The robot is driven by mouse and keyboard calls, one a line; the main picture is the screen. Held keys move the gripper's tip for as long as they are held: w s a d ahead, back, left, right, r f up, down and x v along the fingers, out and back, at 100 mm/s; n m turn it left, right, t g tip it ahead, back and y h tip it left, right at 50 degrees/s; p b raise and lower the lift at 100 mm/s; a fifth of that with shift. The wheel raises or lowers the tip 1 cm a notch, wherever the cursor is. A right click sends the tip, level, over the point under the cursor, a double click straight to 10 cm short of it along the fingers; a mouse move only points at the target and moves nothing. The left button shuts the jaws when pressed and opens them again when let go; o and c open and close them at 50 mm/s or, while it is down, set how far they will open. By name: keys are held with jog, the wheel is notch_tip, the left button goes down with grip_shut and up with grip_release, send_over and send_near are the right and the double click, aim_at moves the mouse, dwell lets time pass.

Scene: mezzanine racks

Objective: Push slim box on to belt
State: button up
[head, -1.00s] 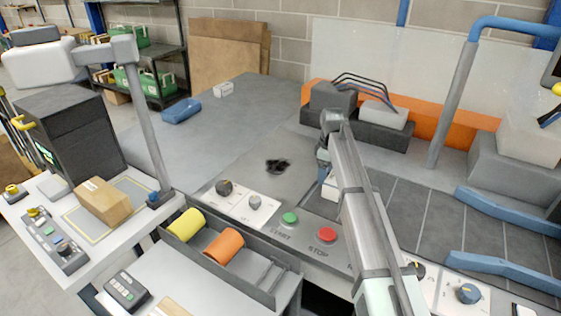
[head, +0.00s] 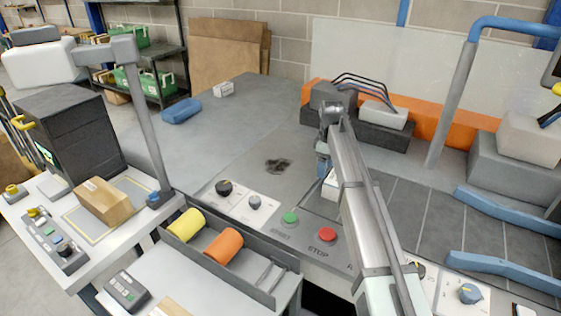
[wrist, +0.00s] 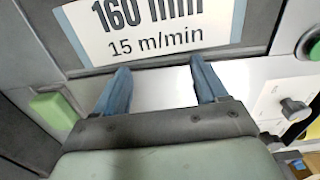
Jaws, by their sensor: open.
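My gripper (wrist: 160,65) shows in the wrist view with its two blue fingers spread apart and nothing clearly held between them. In the head view my arm hides most of it. A white piece (head: 329,187) shows beside the arm, partly covered; I cannot tell whether it is the slim box. A pale surface (wrist: 165,90) lies behind the fingers in the wrist view, and I cannot tell whether it is box or panel. The belt (head: 430,215), dark grey and panelled, lies to the right of the arm.
A sign reading 160 mm, 15 m/min (wrist: 150,25) faces the fingertips. Green (head: 290,217) and red (head: 327,235) buttons and knobs line the front edge. Blue rails (head: 505,270) border the belt at right. Grey blocks (head: 370,132) stand behind. The table left of the arm is mostly clear.

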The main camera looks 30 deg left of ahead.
notch_tip(320, 180, up, 6)
jog(key=shift+r, duration=0.25)
dwell(0.6)
dwell(0.4)
